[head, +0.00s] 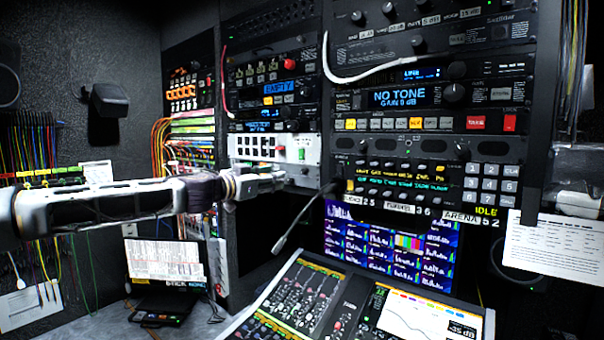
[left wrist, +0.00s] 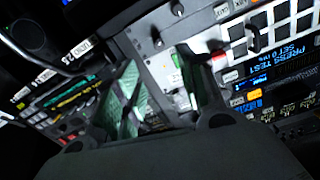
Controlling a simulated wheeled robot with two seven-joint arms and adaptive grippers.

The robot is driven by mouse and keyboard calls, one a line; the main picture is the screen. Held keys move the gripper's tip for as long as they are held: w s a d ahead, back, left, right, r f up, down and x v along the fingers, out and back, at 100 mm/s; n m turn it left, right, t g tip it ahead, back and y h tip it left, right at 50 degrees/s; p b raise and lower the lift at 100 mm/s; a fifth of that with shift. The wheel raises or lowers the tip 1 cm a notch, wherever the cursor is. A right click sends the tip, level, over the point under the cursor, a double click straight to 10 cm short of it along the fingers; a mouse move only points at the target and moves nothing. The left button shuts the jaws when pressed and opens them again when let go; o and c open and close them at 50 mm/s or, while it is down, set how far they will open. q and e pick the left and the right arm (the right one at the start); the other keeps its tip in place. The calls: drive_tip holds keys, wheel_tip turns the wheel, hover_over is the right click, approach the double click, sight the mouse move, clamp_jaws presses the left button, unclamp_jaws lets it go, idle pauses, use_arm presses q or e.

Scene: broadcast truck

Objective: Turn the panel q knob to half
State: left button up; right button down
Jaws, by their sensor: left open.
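Which knob is the panel q knob I cannot tell, as the small labels are not readable. Candidate knobs on the rack are a large black knob (head: 454,92) right of the "NO TONE" display and small knobs (head: 375,163) on the panel above the green and yellow readouts. My left gripper (head: 280,180) reaches in from the left, in front of the rack just below the white button panel (head: 262,149). In the left wrist view the left gripper (left wrist: 165,92) is open and empty, its fingers apart with rack panels behind. My right gripper is not in view.
Below are a sloped mixing console (head: 305,290) and a monitor (head: 390,243). A laptop (head: 165,265) stands lower left; a paper sheet (head: 555,248) hangs at right.

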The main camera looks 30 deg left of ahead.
use_arm(q)
drive_tip(key=p, duration=0.2)
approach(302, 171)
drive_tip(key=shift+w, duration=1.4)
drive_tip(key=shift+w+d, duration=0.3)
drive_tip(key=shift+w, duration=0.7)
drive_tip(key=shift+w+d, duration=0.1)
drive_tip(key=shift+w, duration=0.8)
drive_tip(key=shift+w+d, duration=0.1)
drive_tip(key=shift+w, duration=1)
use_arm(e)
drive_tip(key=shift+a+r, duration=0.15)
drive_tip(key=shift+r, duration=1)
